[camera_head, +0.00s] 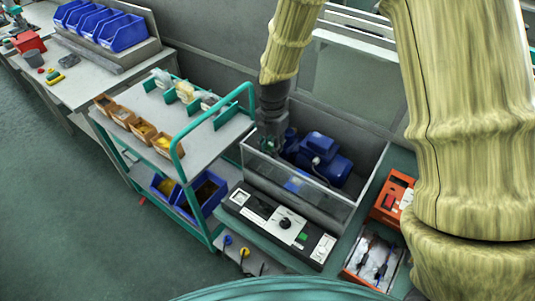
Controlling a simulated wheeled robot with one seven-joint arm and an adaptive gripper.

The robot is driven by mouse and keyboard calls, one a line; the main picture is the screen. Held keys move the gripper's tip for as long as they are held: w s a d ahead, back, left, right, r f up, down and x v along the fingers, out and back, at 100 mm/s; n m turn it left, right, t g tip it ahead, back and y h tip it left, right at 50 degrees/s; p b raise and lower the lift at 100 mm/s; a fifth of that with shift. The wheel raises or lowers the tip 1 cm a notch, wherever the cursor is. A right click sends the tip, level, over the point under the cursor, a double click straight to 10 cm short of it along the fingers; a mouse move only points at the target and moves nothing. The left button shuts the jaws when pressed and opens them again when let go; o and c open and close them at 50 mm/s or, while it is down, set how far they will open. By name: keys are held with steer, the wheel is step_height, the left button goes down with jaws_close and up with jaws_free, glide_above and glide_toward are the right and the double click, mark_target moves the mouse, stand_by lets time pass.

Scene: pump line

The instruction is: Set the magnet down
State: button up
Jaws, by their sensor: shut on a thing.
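My gripper (270,142) hangs at the end of my yellowish arm, pointing down near the left end of a clear-fronted pump enclosure (300,184). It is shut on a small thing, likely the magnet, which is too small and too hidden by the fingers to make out. The fingertips appear at the enclosure's back left, beside the blue motor (324,157). I cannot tell whether the held thing touches any surface.
A control panel (280,222) with a dial lies in front of the enclosure. A teal-framed cart (205,141) with small bins stands to the left. An orange case (392,199) and a tool tray (374,259) lie right. A workbench (85,82) with blue bins is far left.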

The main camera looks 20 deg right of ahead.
mark_target(271, 143)
steer(key=shift+s+f, duration=0.4)
steer(key=shift+s, duration=0.3)
steer(key=w+f, duration=0.1)
steer(key=f+p, duration=0.1)
steer(key=w+f, duration=0.1)
steer(key=f, duration=0.1)
steer(key=shift+w, duration=0.3)
steer(key=shift+s+f+p, duration=0.55)
steer(key=shift+s, duration=0.05)
steer(key=shift+w+f, duration=0.4)
steer(key=shift+f, duration=0.1)
steer(key=shift+s, duration=0.25)
steer(key=o, duration=1)
steer(key=shift+w+f, duration=0.1)
steer(key=shift+w, duration=0.05)
steer(key=shift+o, duration=0.2)
steer(key=shift+r+b, duration=2.35)
steer(key=shift+r, duration=3.9)
